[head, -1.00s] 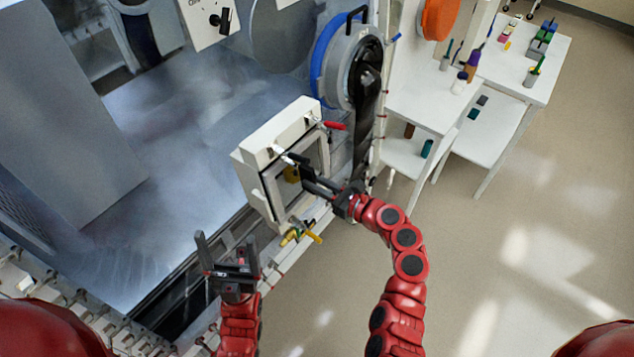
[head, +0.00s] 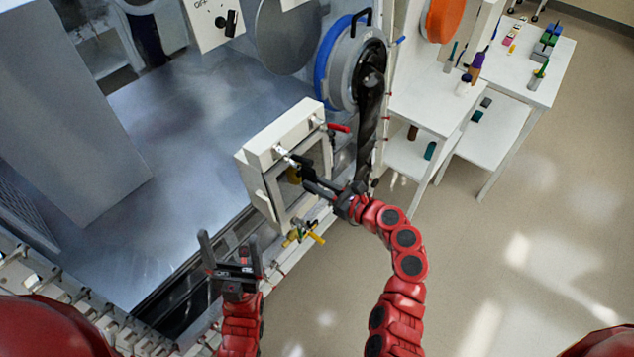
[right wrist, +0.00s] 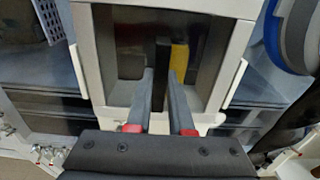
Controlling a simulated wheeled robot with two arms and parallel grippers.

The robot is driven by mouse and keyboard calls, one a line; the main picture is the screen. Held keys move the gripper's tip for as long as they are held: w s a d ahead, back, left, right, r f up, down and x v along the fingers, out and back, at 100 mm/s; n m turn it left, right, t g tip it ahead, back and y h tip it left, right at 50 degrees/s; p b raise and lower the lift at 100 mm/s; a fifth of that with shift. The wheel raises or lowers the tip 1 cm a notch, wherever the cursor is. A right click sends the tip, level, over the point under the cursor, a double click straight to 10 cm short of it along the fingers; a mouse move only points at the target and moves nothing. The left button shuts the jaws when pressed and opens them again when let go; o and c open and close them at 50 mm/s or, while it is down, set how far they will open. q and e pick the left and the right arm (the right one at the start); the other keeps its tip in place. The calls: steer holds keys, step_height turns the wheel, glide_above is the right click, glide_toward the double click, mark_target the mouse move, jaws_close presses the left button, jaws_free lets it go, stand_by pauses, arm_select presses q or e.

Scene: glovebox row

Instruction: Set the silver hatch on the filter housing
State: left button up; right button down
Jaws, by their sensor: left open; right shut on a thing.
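The filter housing (head: 284,134) is a pale box at the glovebox edge, with clamps around its front. A silver-framed panel, seemingly the silver hatch (right wrist: 88,55), is at its front; I cannot tell whether it is fully seated. My right gripper (head: 308,179) is in front of the panel. In the right wrist view its fingers are shut on an upright black bar (right wrist: 162,58), seemingly the hatch's handle. A yellow thing (right wrist: 180,58) shows behind the bar. My left gripper (head: 231,250) is open and empty, below and left of the housing.
A round port with a blue ring (head: 324,62) stands close behind. White tables (head: 424,108) with small objects are at the right. The floor at right is clear.

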steer(key=shift+a+r, duration=0.1)
steer(key=shift+r, duration=0.05)
steer(key=c, duration=0.7)
jaws_free()
